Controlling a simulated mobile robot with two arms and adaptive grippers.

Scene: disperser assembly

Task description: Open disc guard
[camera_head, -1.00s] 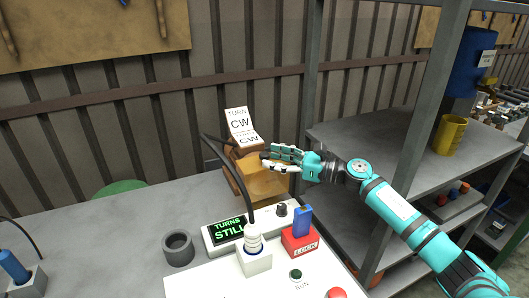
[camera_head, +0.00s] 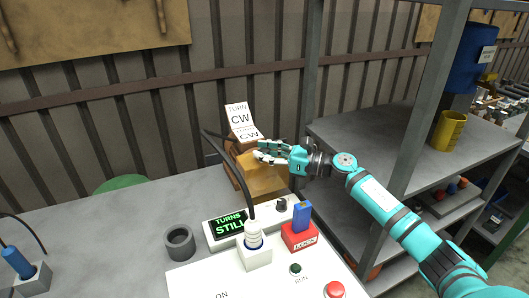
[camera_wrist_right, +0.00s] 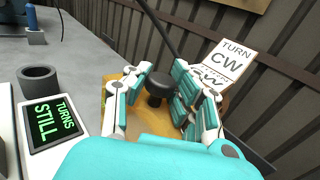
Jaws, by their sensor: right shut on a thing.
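The disc guard is an amber, see-through cover (camera_head: 263,182) on a brown housing at the back of the bench. It also shows in the right wrist view (camera_wrist_right: 118,88), below the fingers. A black round knob (camera_wrist_right: 158,83) stands on the guard in the wrist view. My right gripper (camera_head: 261,152) is at the top of the guard in the head view, its fingers pointing left. In the wrist view my right gripper (camera_wrist_right: 160,88) has its fingers on both sides of the knob and is shut on it. My left gripper is out of view.
A card reading TURN CW (camera_head: 240,122) stands behind the guard. In front are a display reading TURNS STILL (camera_head: 228,226), a red LOCK block (camera_head: 299,237), a white plug with a cable (camera_head: 254,255) and a grey ring (camera_head: 179,243). A grey shelf post (camera_head: 412,130) stands to the right.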

